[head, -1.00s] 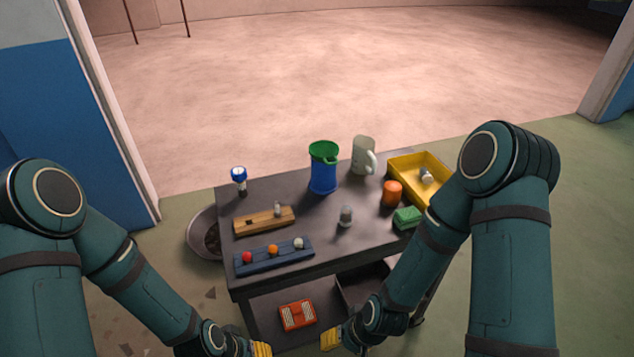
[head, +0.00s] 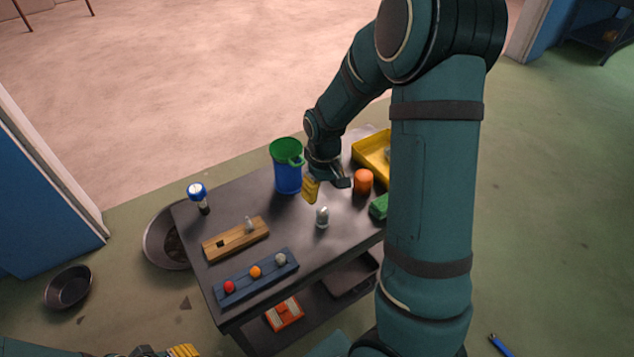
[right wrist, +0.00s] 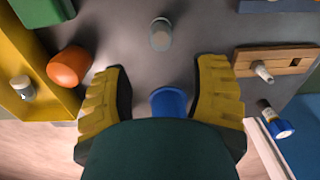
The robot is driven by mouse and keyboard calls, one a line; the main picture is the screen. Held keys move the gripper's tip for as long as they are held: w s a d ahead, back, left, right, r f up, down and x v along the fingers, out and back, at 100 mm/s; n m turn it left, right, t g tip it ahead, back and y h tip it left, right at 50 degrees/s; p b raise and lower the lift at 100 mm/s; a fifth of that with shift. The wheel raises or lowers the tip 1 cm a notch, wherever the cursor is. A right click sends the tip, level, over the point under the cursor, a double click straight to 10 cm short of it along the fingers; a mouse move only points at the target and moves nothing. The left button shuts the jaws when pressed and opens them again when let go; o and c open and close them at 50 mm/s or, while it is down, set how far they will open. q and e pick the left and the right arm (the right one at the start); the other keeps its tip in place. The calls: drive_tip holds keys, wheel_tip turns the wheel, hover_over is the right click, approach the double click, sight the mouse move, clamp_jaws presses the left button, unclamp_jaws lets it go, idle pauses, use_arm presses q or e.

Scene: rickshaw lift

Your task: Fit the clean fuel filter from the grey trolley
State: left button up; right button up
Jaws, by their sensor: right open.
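A small grey, clear-looking filter-like piece (head: 322,217) stands alone on the dark grey trolley top (head: 300,240); the right wrist view shows it from above (right wrist: 160,34). A similar small piece (head: 249,225) sits in one end of a wooden block (head: 235,240) with an empty hole beside it. Another (right wrist: 22,88) lies in the yellow tray (head: 370,150). I cannot tell by looks which is clean. My right gripper (head: 325,188) is open and empty, above the trolley just behind the lone piece. My left gripper (head: 172,352) is cut off at the bottom edge.
A blue-capped torch-like item (head: 198,198) and a blue rack with coloured balls (head: 256,277) are at left. An orange box (head: 284,314) lies below.

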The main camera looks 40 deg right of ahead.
sight(323, 210)
drive_tip(key=shift+s+f+b, duration=0.15)
drive_tip(key=shift+f+b, duration=0.4)
drive_tip(key=shift+f, duration=0.35)
wheel_tip(323, 210, down, 8)
drive_tip(key=b, duration=0.6)
drive_tip(key=c, duration=1)
drive_tip(key=shift+r, duration=0.1)
drive_tip(key=shift+r+p, duration=2.9)
drive_tip(key=shift+r, duration=0.55)
